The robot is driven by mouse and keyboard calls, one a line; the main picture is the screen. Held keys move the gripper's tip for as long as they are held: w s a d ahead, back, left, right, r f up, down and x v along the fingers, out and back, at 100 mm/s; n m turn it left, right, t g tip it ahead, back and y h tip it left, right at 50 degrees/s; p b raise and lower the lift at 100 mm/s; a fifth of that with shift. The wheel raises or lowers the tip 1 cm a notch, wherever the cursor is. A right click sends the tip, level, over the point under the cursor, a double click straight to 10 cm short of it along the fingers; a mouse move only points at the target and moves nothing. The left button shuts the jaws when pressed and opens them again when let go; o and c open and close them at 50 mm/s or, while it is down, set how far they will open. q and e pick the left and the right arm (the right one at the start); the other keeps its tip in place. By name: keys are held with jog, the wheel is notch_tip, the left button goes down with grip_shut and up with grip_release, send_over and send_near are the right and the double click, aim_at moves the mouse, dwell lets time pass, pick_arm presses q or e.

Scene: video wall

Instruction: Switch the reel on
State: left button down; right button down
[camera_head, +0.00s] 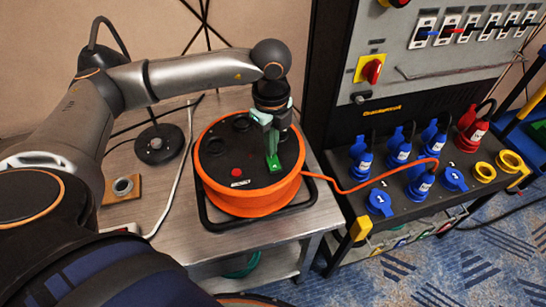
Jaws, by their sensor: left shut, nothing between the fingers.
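The reel (246,203) is an orange cable drum with a black top, lying in a black frame on a grey table. Its top carries a small red button (236,172) and dark round sockets. My left gripper (273,163) points down over the right part of the reel's top, to the right of the red button. Its green fingertips are shut with nothing between them. I cannot tell whether they touch the top, and they hide a part of it. My right gripper is not in view.
An orange cable (345,191) runs from the reel to a power panel with blue plugs (399,148). A black stand (159,144) and a small wooden block with a metal ring (122,187) are left of the reel.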

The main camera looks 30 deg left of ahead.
pick_arm(q)
jog(key=shift+f+b, duration=0.55)
jog(key=shift+f, duration=0.15)
jog(key=shift+r, duration=0.15)
jog(key=shift+r+p, duration=2.6)
jog(key=shift+r, duration=0.85)
